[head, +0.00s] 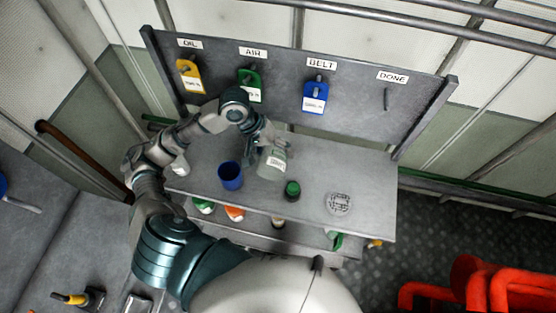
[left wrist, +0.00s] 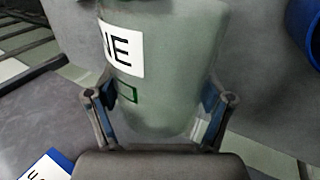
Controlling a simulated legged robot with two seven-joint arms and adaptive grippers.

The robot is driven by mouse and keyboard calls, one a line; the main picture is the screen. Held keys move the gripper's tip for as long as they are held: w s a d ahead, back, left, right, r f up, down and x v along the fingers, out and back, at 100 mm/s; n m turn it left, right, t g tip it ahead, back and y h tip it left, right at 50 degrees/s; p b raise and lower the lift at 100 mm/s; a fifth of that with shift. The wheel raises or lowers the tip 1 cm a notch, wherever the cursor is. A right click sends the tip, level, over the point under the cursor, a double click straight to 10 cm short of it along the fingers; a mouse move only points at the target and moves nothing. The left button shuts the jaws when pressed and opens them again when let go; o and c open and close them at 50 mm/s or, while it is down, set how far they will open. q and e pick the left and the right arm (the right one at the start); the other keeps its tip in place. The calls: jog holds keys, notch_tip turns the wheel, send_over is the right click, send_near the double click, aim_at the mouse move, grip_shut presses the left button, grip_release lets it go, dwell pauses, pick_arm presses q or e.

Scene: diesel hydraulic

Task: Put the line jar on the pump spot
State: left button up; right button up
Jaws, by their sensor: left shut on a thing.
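The line jar (head: 271,164) is a pale grey-green vessel with a white label. In the left wrist view the jar (left wrist: 165,75) fills the middle, and its label ends in "NE". My left gripper (head: 262,143) is shut on the jar, with one finger on each side of it in the left wrist view (left wrist: 163,104). The jar is at the bench top; I cannot tell whether it touches it. A round patterned mark (head: 340,203), perhaps the pump spot, lies bare on the bench's right part. My right gripper is not in view.
A blue cup (head: 230,176) stands left of the jar, and a dark green-topped item (head: 292,190) stands between jar and mark. The back board (head: 290,85) carries yellow, green and blue tags under OIL, AIR and BELT; DONE's hook is empty. Red pipes (head: 490,285) are lower right.

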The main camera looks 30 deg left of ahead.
pick_arm(q)
notch_tip(320, 180, down, 3)
jog(key=shift+d+f, duration=0.1)
jog(key=shift+d, duration=0.05)
jog(key=f, duration=0.3)
jog(key=shift+w+f, duration=0.1)
jog(key=shift+w, duration=0.25)
jog(key=shift+s, duration=0.2)
jog(key=o, duration=1)
jog(key=shift+o, duration=1.4)
jog(key=shift+w, duration=0.1)
jog(key=shift+a+r, duration=0.2)
jog(key=shift+r, duration=0.1)
jog(key=v, duration=1.1)
jog(key=shift+r, duration=0.2)
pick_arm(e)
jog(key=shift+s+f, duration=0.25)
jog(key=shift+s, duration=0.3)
